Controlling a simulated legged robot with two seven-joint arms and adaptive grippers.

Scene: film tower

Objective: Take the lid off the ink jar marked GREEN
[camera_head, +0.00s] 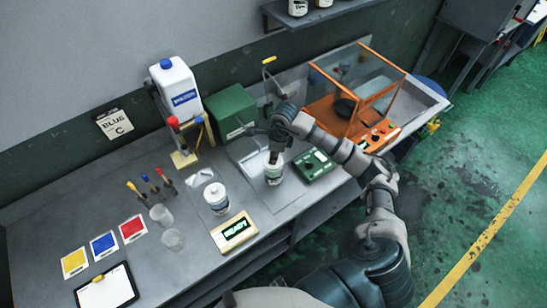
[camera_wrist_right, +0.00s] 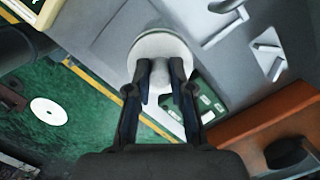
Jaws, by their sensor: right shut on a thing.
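A white ink jar (camera_head: 273,175) with a greenish band stands on the bench right of centre; its lettering is too small to read. My right gripper (camera_head: 274,156) points down onto its top. In the right wrist view, my right gripper (camera_wrist_right: 161,72) is shut on the knob of a round white lid (camera_wrist_right: 160,42). The lid hides the jar below it there, and I cannot tell whether it sits on the rim or is slightly raised. A second white jar (camera_head: 216,198) stands to the left on the bench. My left gripper is not in view.
A display box reading READY (camera_head: 234,232) stands in front of the second jar. A green device (camera_head: 313,165) is close right of the gripped jar, before an orange-framed case (camera_head: 355,95).

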